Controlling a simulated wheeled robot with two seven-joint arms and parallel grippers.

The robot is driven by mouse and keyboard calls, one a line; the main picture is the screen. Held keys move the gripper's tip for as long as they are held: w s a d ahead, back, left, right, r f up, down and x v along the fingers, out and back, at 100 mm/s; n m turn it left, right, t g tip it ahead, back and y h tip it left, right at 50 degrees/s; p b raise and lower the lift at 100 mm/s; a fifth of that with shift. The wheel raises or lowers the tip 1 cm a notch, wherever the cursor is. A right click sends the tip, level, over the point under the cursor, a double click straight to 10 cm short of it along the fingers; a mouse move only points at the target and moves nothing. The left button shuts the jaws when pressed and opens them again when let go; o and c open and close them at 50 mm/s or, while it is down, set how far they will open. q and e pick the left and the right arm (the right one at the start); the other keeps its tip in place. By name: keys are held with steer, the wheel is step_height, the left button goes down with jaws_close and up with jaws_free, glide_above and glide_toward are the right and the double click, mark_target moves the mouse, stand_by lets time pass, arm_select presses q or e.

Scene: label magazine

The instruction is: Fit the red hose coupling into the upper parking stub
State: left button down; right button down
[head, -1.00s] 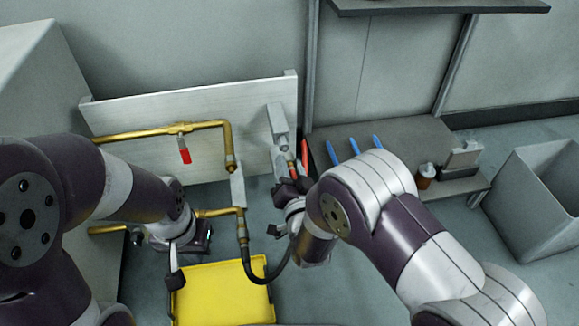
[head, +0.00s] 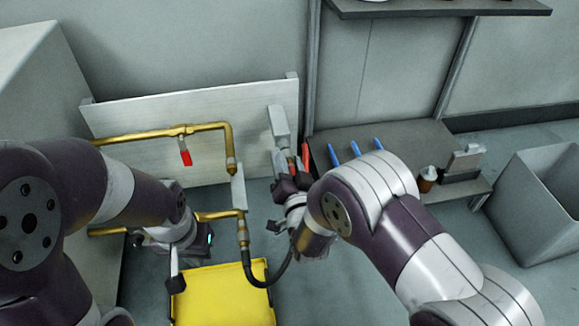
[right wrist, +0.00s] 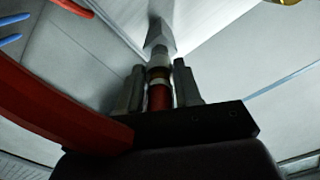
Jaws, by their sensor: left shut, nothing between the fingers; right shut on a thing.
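The red hose coupling (right wrist: 159,97) is between the fingers of my right gripper (right wrist: 158,88), which is shut on it. In the head view my right gripper (head: 290,184) is at the panel's right end, largely covering the coupling. A grey stub with a pale pipe end (right wrist: 159,52) lies straight ahead of the coupling, roughly in line. The two appear to meet, but I cannot tell how deeply they are engaged. In the head view a grey block (head: 278,120) sits above that spot. My left gripper (head: 200,240) is shut and empty above the yellow tray's back edge; its fingertips are hard to see.
A thick red hose (right wrist: 60,110) curves close to the right wrist camera. Brass pipes (head: 155,134) with a red valve handle (head: 185,158) run along the white panel (head: 130,112). A black hose (head: 268,283) loops beside the yellow tray (head: 225,300). Blue tools (head: 354,148) stand right.

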steer(key=shift+w, duration=0.3)
steer(key=c, duration=0.7)
jaws_free()
steer(key=s+p, duration=0.2)
steer(key=s, duration=0.1)
steer(key=s+p, duration=0.1)
steer(key=shift+s+d+r, duration=0.35)
steer(key=shift+s+r, duration=0.05)
steer(key=s+p, duration=0.1)
steer(key=s, duration=0.1)
steer(key=s+d, duration=0.1)
steer(key=s, duration=0.2)
steer(key=s+p, duration=0.1)
steer(key=s, duration=0.1)
steer(key=shift+s+d+f+p, duration=0.3)
steer(key=shift+s+d+f, duration=0.05)
steer(key=shift+f, duration=0.05)
